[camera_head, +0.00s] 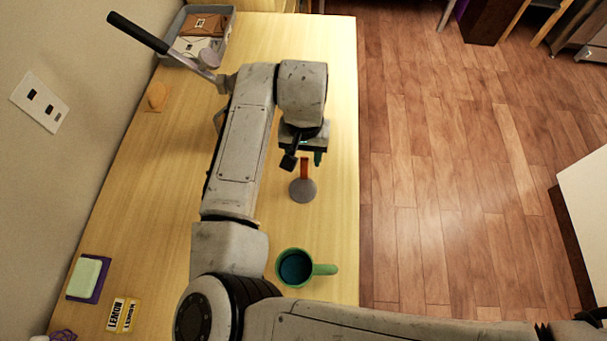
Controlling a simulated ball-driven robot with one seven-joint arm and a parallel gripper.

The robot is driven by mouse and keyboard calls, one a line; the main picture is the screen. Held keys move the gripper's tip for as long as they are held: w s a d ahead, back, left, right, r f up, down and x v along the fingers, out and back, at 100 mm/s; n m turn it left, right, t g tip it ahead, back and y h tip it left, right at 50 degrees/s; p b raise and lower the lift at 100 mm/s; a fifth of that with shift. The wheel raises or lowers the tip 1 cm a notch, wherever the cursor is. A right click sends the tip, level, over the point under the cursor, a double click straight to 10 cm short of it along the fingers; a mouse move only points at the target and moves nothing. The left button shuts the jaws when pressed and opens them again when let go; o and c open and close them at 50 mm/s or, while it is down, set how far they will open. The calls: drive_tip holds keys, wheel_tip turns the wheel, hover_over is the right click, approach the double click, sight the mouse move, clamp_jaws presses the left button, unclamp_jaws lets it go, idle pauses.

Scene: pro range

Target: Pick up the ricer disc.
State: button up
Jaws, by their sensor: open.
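A grey round disc with an orange handle (303,190), which looks like the ricer disc, lies on the wooden table (165,190) near its right edge. Its handle points up the picture, towards my gripper. My gripper (303,159) is open over the upper end of the orange handle, with dark and green fingers showing. The gripper hides the handle's top end. I cannot tell whether the fingers touch the handle or how high they are above it.
A green mug (322,269) stands below the disc. A grey bin (226,40) with packets is at the far end, near a black-handled tool (140,32). A sponge (87,277) and a yellow lemon box (123,314) lie lower left. An orange item (156,96) sits by the wall.

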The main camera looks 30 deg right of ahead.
drive_tip(key=shift+f, duration=1.15)
clamp_jaws()
